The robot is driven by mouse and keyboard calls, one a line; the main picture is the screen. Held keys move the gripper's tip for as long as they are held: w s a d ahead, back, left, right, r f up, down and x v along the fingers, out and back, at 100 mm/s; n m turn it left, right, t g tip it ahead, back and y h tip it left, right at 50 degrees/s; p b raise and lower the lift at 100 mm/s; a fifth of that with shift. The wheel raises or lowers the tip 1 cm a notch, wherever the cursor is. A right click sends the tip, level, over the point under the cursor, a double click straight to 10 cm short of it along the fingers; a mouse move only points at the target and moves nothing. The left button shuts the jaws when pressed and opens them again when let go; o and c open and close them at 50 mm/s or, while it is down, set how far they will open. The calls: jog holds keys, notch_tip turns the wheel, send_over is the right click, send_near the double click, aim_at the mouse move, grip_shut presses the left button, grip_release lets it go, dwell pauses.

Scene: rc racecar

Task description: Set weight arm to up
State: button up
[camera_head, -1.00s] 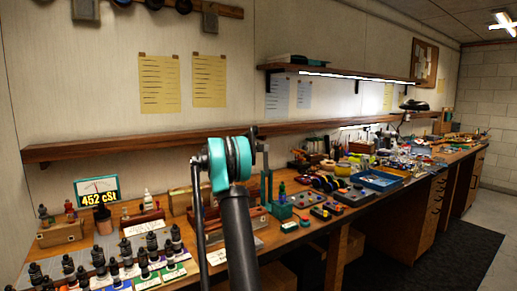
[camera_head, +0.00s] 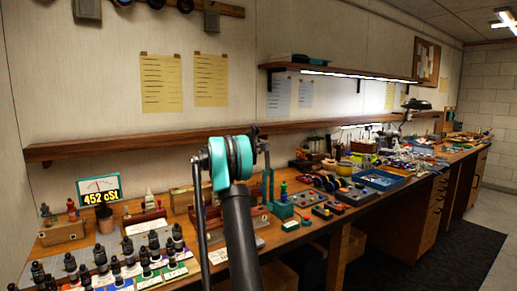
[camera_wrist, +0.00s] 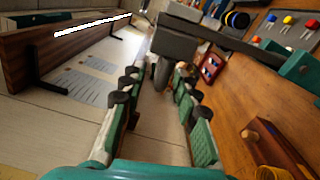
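In the wrist view, the two teal fingers of my gripper (camera_wrist: 158,82) stand apart with a gap between them. A dark bar (camera_wrist: 235,40), which looks like the weight arm, runs from the top centre to a teal block (camera_wrist: 303,69) at right. A grey block (camera_wrist: 173,44) with a short dark cylinder (camera_wrist: 163,72) below it is at the bar's near end, close to my fingertips and in line with the gap. I cannot tell whether they touch.
The wooden bench (camera_head: 345,216) is crowded. Several dark bottles (camera_head: 154,244) stand at front left, near a "452 cSt" display (camera_head: 99,189). A tray of coloured knobs (camera_wrist: 287,27) and a wooden block (camera_wrist: 275,145) are right of my fingers. A long shelf (camera_head: 130,144) runs along the wall.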

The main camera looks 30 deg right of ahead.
jog(key=s+a, duration=0.1)
jog(key=a, duration=1)
jog(key=shift+a, duration=0.35)
